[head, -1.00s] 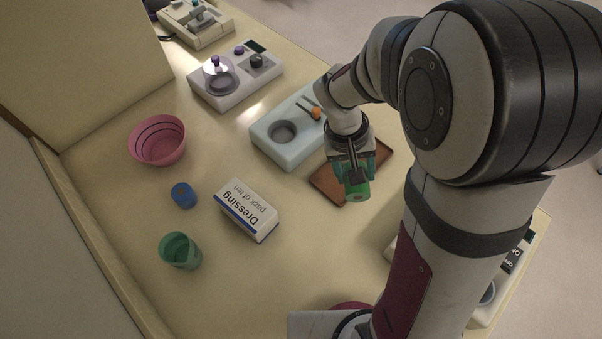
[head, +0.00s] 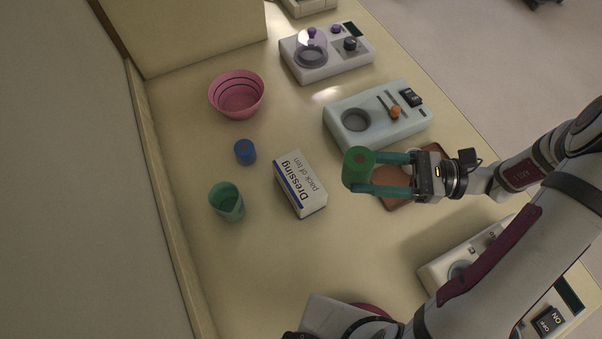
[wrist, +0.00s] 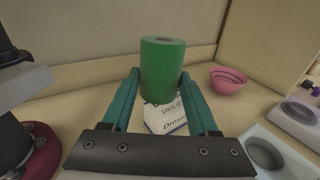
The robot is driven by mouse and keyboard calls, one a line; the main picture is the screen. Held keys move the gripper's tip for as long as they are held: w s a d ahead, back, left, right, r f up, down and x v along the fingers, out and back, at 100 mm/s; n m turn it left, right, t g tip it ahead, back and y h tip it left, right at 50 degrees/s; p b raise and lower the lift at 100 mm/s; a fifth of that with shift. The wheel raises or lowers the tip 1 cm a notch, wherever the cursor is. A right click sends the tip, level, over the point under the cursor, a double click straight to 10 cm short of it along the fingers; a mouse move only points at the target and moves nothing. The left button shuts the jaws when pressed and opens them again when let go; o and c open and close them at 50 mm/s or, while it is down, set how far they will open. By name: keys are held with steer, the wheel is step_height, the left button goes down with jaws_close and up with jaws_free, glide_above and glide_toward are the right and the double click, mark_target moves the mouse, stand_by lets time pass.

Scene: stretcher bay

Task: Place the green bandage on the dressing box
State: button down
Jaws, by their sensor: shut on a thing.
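The green bandage (head: 358,168) is a roll held between the teal fingers of my gripper (head: 378,172), raised above the table. In the wrist view the green bandage (wrist: 163,70) stands upright between the fingertips. The dressing box (head: 301,184) is white with a blue stripe and lies on the table, to the left of my gripper in the head view. In the wrist view the dressing box (wrist: 160,118) shows beyond and below the bandage, partly hidden by it. Nothing shows on the box's top in the head view.
A blue roll (head: 245,152) and a green cup (head: 227,201) stand left of the box. A pink bowl (head: 237,95) is behind. A pale device with an orange knob (head: 378,117) and a brown tray (head: 395,201) lie near my gripper.

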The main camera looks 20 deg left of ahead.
steer(key=w+m+t+y, duration=0.1)
steer(key=w+t, duration=0.1)
glide_above(308, 179)
steer(key=f, duration=0.5)
steer(key=shift+d+f, duration=0.2)
steer(key=shift+f, duration=0.15)
steer(key=shift+a+f, duration=0.15)
steer(key=shift+f, duration=0.95)
steer(key=shift+a+f, duration=0.15)
steer(key=shift+f, duration=0.9)
steer(key=shift+f, duration=0.1)
steer(key=shift+c, duration=0.8)
jaws_free()
